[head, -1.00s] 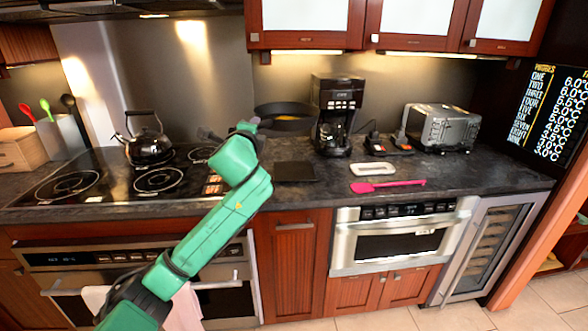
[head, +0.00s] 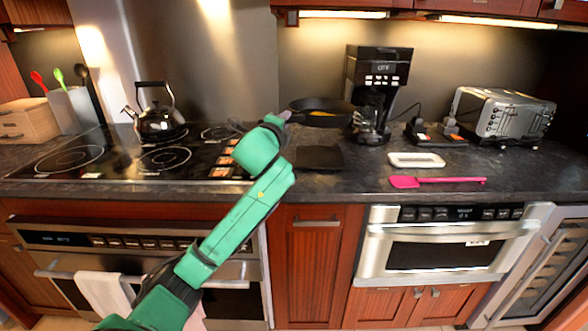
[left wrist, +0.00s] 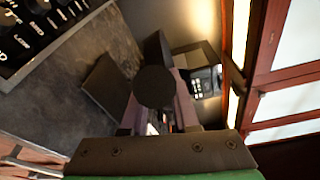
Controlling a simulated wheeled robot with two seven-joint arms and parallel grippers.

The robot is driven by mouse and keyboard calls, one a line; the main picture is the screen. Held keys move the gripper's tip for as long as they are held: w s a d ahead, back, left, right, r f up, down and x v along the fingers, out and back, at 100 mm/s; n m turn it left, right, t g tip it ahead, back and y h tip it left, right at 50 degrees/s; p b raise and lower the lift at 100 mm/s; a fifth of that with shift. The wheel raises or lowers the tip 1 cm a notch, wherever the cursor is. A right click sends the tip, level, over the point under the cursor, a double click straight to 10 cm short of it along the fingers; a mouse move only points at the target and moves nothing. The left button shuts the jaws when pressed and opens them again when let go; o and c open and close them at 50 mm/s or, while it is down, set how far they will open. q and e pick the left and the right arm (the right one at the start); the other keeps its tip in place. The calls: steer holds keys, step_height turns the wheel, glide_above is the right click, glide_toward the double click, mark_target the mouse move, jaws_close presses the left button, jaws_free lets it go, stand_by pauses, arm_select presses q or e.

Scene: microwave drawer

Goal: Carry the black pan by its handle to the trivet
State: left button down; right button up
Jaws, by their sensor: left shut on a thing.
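The black pan (head: 322,108) is held up above the back of the counter, just left of the coffee maker, with something yellowish inside. My left gripper (head: 284,117) is shut on its handle, and my green arm hides most of the grip. In the left wrist view the dark round handle end (left wrist: 155,87) sits between the fingers (left wrist: 157,112), with part of the pan (left wrist: 157,48) behind it. The trivet, a flat dark square (head: 318,158), lies on the counter in front of and below the pan. It also shows in the left wrist view (left wrist: 105,84). My right gripper is not in view.
The coffee maker (head: 376,90) stands close to the pan's right. A kettle (head: 158,115) is on the cooktop (head: 95,160) at left. A white dish (head: 416,160), a pink spatula (head: 438,182) and a toaster (head: 503,115) are to the right. Nothing lies on the trivet.

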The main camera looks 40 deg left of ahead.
arm_select(q)
step_height(320, 180, down, 13)
steer(key=shift+f+b, duration=0.1)
steer(key=shift+b, duration=0.75)
steer(key=c, duration=0.7)
jaws_free()
steer(key=shift+f, duration=0.15)
steer(key=shift+s, duration=0.1)
